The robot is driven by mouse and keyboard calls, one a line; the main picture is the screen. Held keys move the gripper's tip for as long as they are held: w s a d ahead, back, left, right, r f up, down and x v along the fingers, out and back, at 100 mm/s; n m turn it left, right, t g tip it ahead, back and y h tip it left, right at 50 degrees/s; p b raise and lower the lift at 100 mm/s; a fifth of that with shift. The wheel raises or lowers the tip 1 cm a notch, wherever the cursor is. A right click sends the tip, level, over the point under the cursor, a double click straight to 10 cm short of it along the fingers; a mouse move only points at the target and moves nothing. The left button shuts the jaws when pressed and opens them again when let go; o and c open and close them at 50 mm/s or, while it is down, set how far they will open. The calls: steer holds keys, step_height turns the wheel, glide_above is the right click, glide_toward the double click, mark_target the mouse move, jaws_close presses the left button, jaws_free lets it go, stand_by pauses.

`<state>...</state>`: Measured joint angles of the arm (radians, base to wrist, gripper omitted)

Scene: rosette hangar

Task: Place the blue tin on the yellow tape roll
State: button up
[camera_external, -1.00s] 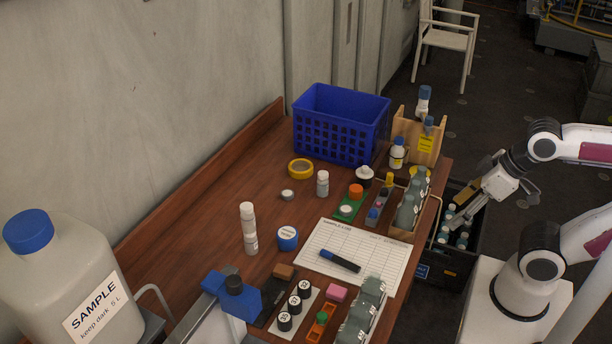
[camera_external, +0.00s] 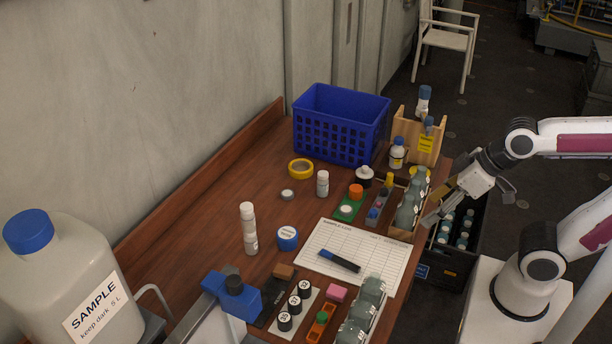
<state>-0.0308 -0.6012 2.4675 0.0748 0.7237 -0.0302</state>
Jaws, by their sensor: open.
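The blue tin (camera_external: 287,239) is a short round tin with a white label on its lid. It stands on the brown table, left of the sample log sheet. The yellow tape roll (camera_external: 301,169) lies flat on the table further back, in front of the blue basket. Nothing lies on the roll. My gripper (camera_external: 440,209) is open and empty at the table's right edge, by the rack of grey-green bottles, well to the right of the tin and the roll.
A white log sheet (camera_external: 352,254) with a marker (camera_external: 339,261) lies mid-table. A tall white bottle stack (camera_external: 249,228) stands left of the tin. A small grey disc (camera_external: 287,195) and a white bottle (camera_external: 322,184) stand near the roll. The blue basket (camera_external: 342,125) stands behind it.

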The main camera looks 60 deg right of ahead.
steer(key=w+a+f+t+y, duration=0.15)
steer(key=w+a, duration=0.25)
steer(key=w, duration=0.9)
steer(key=m+t+h, duration=0.2)
glide_toward(293, 236)
step_height(293, 236, up, 6)
steer(key=s+a, duration=0.2)
steer(key=a, duration=0.1)
steer(key=w+f, duration=0.1)
steer(key=f, duration=0.2)
steer(key=w+d+f+h, duration=0.1)
steer(key=w+f, duration=0.1)
steer(key=w+f+t+h, duration=0.1)
steer(key=w+f, duration=0.1)
steer(key=f, duration=0.1)
steer(key=shift+w+d+f, duration=0.1)
steer(key=shift+d+f, duration=0.2)
steer(key=shift+d, duration=0.1)
steer(key=shift+w+d+f+h, duration=0.2)
steer(key=shift+w+f+h, duration=0.05)
steer(key=shift+f, duration=0.3)
steer(key=shift+x, duration=1.25)
steer(key=shift+f, duration=0.1)
